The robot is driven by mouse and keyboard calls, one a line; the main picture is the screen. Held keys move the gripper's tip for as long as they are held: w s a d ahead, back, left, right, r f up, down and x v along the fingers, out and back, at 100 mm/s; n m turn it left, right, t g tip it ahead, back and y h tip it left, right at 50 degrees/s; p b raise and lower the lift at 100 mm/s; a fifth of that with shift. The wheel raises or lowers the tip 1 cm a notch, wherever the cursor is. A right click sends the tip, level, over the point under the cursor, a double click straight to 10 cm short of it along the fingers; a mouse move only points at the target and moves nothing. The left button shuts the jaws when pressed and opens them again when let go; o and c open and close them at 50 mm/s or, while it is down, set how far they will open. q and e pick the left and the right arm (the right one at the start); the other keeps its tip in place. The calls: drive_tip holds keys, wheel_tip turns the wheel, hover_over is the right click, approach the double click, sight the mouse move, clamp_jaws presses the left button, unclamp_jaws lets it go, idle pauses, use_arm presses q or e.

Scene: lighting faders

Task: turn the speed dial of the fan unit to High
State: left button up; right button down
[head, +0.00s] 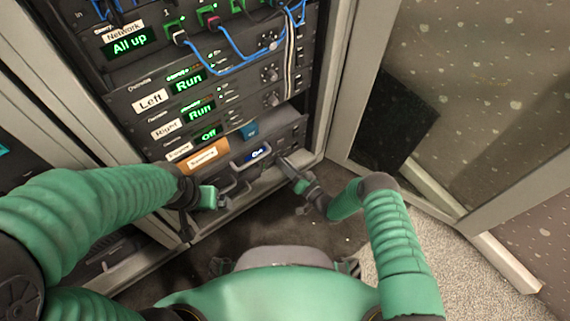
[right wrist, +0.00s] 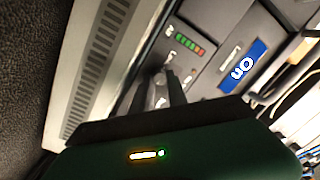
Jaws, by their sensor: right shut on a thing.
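A low unit with a blue "On" display (head: 257,153) sits near the bottom of the rack; I take it as the fan unit, though no fan name is readable. The display also shows in the right wrist view (right wrist: 242,68), near a green-to-red light bar (right wrist: 190,42). My right gripper (head: 288,166) is at this unit's right part. In the right wrist view its dark fingers (right wrist: 163,85) are shut on what seems to be the speed dial, mostly hidden between them; its setting is unreadable. My left gripper (head: 215,196) is by the lower left front, its jaws unclear.
Rack units above read "All up" (head: 129,43), "Run" (head: 187,84) and "Off" (head: 208,134), with blue cables (head: 235,50) at the top. An open door (head: 450,100) stands at right.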

drive_tip(key=c, duration=1.4)
unclamp_jaws()
drive_tip(key=shift+s+d+f, duration=0.1)
drive_tip(key=shift+s+f, duration=0.05)
drive_tip(key=shift+f, duration=0.2)
drive_tip(key=shift+o, duration=0.4)
drive_tip(key=shift+r, duration=0.2)
drive_tip(key=shift+s+d+r+p, duration=0.1)
drive_tip(key=shift+s+d+p, duration=0.15)
drive_tip(key=shift+p, duration=0.1)
drive_tip(key=p+v, duration=0.4)
drive_tip(key=v, duration=1.2)
drive_tip(key=shift+p, duration=0.4)
